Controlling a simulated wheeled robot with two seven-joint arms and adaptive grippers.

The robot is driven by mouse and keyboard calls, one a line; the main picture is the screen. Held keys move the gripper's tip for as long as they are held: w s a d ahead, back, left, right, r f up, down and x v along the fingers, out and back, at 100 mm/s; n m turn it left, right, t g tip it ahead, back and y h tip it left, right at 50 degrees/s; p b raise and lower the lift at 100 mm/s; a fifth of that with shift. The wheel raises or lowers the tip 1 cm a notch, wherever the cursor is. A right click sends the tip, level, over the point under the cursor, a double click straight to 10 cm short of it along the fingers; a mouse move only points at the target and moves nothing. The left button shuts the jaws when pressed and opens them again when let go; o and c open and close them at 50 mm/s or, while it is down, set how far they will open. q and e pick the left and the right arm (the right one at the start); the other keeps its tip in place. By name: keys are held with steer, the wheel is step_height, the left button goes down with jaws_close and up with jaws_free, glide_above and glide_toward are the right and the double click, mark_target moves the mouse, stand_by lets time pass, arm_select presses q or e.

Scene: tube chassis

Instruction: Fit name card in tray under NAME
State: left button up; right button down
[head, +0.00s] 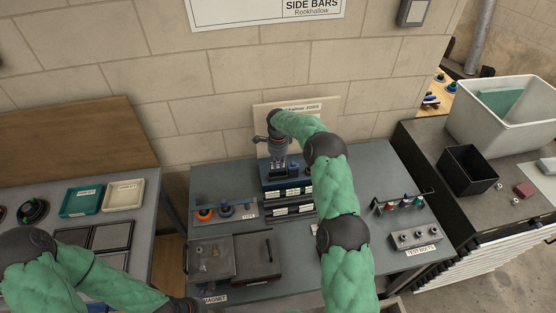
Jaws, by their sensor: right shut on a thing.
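My right gripper (279,167) points down at the back of the middle bench, at the dark stacked unit (289,209) with white labels. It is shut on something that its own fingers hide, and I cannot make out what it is. I cannot pick out the name card or read a NAME label in this view. My left arm crosses the bottom left, and its gripper lies outside the picture.
A pale board (262,114) stands against the wall behind the gripper. A rack with orange and blue rings (205,214), a metal tray (211,257), a dark box (258,255) and a TEST BOLTS block (414,238) share the bench (375,178). Its right back is clear.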

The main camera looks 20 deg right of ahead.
mark_target(278, 169)
steer(key=shift+f, duration=0.55)
steer(key=shift+b, duration=0.75)
stand_by(0.4)
steer(key=shift+f+b, duration=1.55)
steer(key=shift+f, duration=0.25)
steer(key=shift+r, duration=0.1)
steer(key=c, duration=1.2)
jaws_free()
steer(key=shift+o, duration=0.2)
